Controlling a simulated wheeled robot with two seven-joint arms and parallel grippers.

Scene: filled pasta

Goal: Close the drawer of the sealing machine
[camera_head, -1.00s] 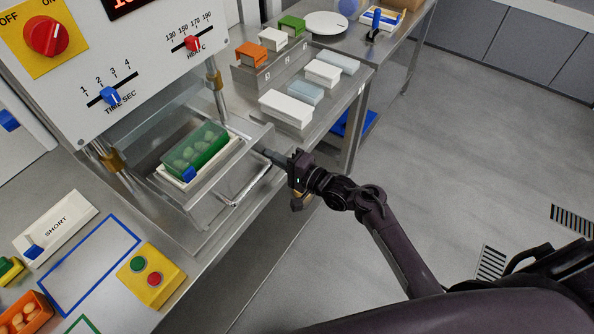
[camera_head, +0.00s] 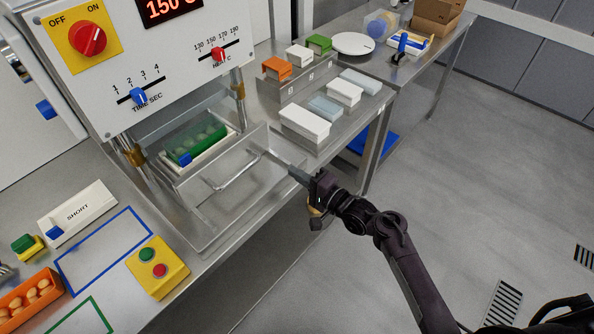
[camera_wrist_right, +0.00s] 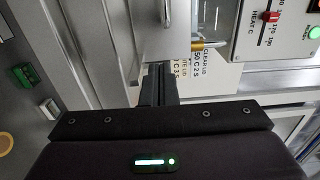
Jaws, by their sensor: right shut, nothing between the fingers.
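The sealing machine (camera_head: 165,65) stands at the upper left. Its metal drawer (camera_head: 222,172) has a bar handle (camera_head: 236,172) across its front. On the drawer, a white tray holder (camera_head: 212,154) carries a green container (camera_head: 184,156) with pale filled pasta under a clear cover, below the machine's head. My right gripper (camera_head: 272,155) is shut and empty, its fingertips close to the right end of the drawer front, by the handle. It also shows in the wrist view (camera_wrist_right: 158,72), pointing at the metal front; I cannot tell whether they touch. My left gripper is not in view.
Left of the drawer are a yellow button box (camera_head: 157,267), a SHORT block (camera_head: 78,213), a blue outlined area (camera_head: 104,250) and an orange container (camera_head: 30,300). On the right, a shelf holds white boxes (camera_head: 305,124). Open floor lies at right.

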